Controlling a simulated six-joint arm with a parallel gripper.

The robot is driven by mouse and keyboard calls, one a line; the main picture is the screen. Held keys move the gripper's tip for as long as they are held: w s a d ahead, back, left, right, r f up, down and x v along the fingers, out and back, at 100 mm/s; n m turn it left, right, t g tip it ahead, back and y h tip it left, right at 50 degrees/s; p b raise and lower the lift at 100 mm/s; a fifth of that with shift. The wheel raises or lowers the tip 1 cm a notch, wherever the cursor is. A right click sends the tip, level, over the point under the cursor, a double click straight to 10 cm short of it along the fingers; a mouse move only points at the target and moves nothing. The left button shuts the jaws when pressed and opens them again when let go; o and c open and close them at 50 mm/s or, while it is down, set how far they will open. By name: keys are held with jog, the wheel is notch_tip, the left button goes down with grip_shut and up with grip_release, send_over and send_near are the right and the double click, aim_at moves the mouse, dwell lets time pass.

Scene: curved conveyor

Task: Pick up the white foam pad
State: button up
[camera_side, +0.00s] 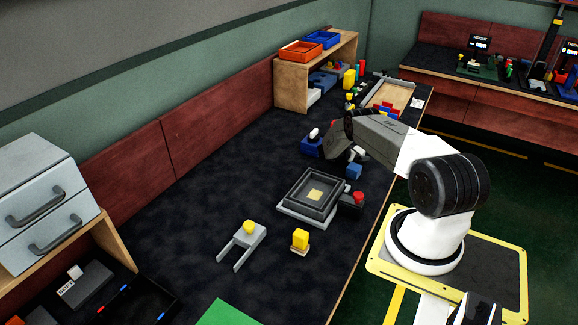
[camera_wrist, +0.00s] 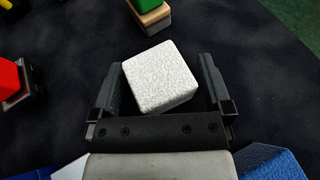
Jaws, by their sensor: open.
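The white foam pad (camera_wrist: 160,77) is a speckled white block with rounded edges in the middle of the wrist view, turned a little relative to my gripper. My gripper (camera_wrist: 161,66) is open, with one finger to the left of the pad and one to the right. Dark gaps show between the pad and both fingers. The pad's near lower edge lies close to the gripper's dark crossbar. In the side view my gripper (camera_side: 338,152) points down over the far part of the table, and I cannot make out the pad there.
Blue material (camera_wrist: 268,163) shows at lower right. In the side view, a blue block (camera_side: 354,171) and a dark square tray (camera_side: 296,190) stand near my gripper.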

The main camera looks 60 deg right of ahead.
aim_at(359, 150)
jog(key=c, duration=1)
jog(key=shift+r, duration=0.2)
jog(key=shift+r, duration=1.5)
jog(key=s+a+r, duration=0.3)
jog(key=a+r, duration=0.1)
jog(key=r, duration=0.2)
jog(key=shift+a, duration=0.15)
jog(key=s+a+r, duration=0.2)
jog(key=s+a, duration=0.2)
jog(key=a, duration=0.1)
jog(key=shift+a+r, duration=0.25)
jog(key=shift+r, duration=0.15)
jog(key=shift+s+a+r, duration=0.2)
jog(key=shift+s+a, duration=0.1)
jog(key=shift+a, duration=0.15)
jog(key=shift+s+a+r, duration=0.2)
jog(key=shift+s+a, duration=0.05)
jog(key=shift+a, duration=0.15)
